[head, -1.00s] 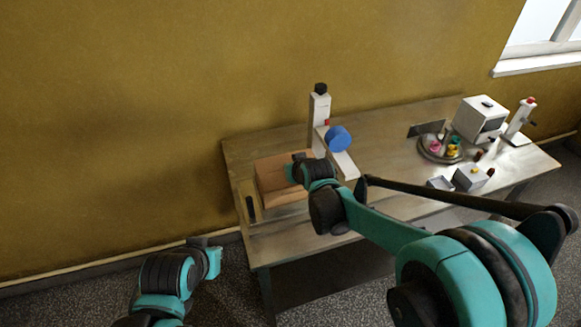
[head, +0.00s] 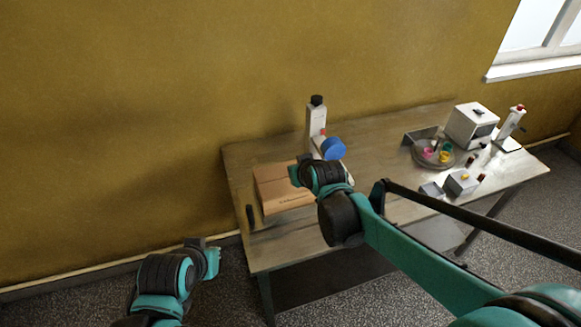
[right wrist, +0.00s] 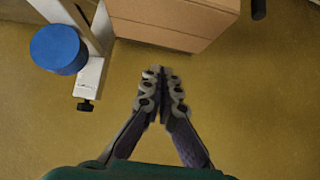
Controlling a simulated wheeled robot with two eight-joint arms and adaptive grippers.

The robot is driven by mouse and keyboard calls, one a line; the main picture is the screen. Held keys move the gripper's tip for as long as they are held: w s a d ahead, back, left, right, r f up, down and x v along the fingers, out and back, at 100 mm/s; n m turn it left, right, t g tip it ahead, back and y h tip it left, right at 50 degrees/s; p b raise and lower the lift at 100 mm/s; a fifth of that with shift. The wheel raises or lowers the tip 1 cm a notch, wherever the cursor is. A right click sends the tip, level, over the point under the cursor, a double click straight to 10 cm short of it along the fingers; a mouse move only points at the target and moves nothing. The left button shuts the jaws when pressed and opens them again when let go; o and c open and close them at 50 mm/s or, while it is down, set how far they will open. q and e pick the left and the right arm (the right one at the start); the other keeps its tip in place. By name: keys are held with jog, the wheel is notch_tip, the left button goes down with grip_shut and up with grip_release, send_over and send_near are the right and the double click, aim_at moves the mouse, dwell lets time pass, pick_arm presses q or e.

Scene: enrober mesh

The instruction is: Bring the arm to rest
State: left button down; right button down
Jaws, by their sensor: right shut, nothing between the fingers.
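My right arm reaches over the table from the right in the head view. Its wrist is in front of the cardboard box (head: 278,186), and the fingers there are hard to make out. In the right wrist view the right gripper (right wrist: 163,90) has its fingers together with nothing between them. The box (right wrist: 180,22) is at the top of that view, apart from the fingertips. My left arm's end (head: 211,262) is low at the left in the head view, off the table's front left side. Its fingers are too unclear to judge.
A white stand (head: 315,118) with a blue disc (head: 333,148) stands beside the box. The disc also shows in the right wrist view (right wrist: 58,48). A round tray (head: 420,160) with coloured pieces, a white box-shaped device (head: 471,127) and small grey containers occupy the table's right side.

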jog(key=s+d+f+m+g+h+b, duration=0.1)
jog(key=s+d+f+b, duration=0.3)
jog(key=s+d, duration=0.4)
jog(key=s+d+f+m+g+h+b, duration=0.1)
jog(key=s+d+f+b, duration=0.3)
jog(key=s, duration=1.2)
jog(key=d+f+m+h, duration=0.1)
jog(key=d+f, duration=0.1)
jog(key=d, duration=0.2)
jog(key=shift+s+d+f+m+g, duration=0.15)
jog(key=shift+f+m+g, duration=0.15)
jog(key=shift+f, duration=0.05)
